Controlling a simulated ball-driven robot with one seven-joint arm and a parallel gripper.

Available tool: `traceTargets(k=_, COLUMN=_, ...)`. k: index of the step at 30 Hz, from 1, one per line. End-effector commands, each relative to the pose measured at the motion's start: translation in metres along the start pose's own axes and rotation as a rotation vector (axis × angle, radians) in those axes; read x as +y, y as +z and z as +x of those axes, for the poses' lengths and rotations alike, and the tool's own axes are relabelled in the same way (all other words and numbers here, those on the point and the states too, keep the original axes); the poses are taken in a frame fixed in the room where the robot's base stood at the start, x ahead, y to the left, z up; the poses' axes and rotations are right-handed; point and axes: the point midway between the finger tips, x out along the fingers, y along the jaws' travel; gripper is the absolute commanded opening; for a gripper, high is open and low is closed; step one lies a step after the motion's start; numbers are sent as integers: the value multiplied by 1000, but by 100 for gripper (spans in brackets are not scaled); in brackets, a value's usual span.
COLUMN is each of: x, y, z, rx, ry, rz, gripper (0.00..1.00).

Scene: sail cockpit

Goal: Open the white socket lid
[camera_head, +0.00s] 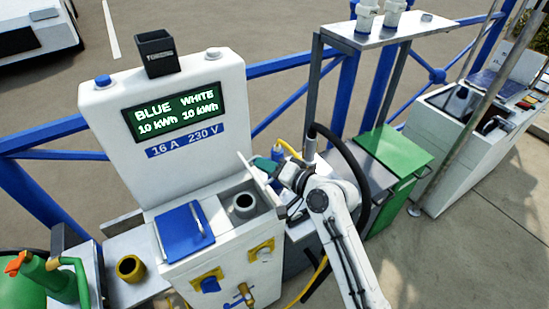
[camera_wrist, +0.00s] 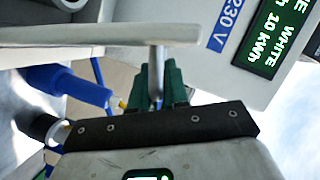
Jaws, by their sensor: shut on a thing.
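The white socket lid (camera_head: 262,184) stands raised, seen nearly edge-on, at the right side of the pedestal's top. The recess beside it is uncovered, and a grey round socket (camera_head: 244,203) shows inside. In the wrist view the lid (camera_wrist: 85,36) is a pale slab across the upper left, with a grey metal handle bar (camera_wrist: 157,62) standing off it. My gripper (camera_head: 268,164) is on the far right side of the lid. Its dark green fingers (camera_wrist: 158,82) are shut around the handle bar. The exact contact is partly hidden in the head view.
The blue lid (camera_head: 185,231) lies closed to the left. The display panel (camera_head: 174,117) rises behind the sockets. Blue railings run behind.

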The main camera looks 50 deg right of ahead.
Motion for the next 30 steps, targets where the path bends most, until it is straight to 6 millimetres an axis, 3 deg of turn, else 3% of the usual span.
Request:
traceTargets(k=12, x=-9, y=18, z=7, rx=-4, ry=26, rz=-59, gripper=0)
traceTargets(k=27, x=-9, y=20, z=8, rx=-2, ry=25, rz=-57, gripper=0)
traceTargets(k=28, x=-9, y=20, z=8, rx=-3, ry=25, rz=-57, gripper=15)
traceTargets(k=30, x=-9, y=20, z=8, rx=-2, ry=25, rz=-57, gripper=22)
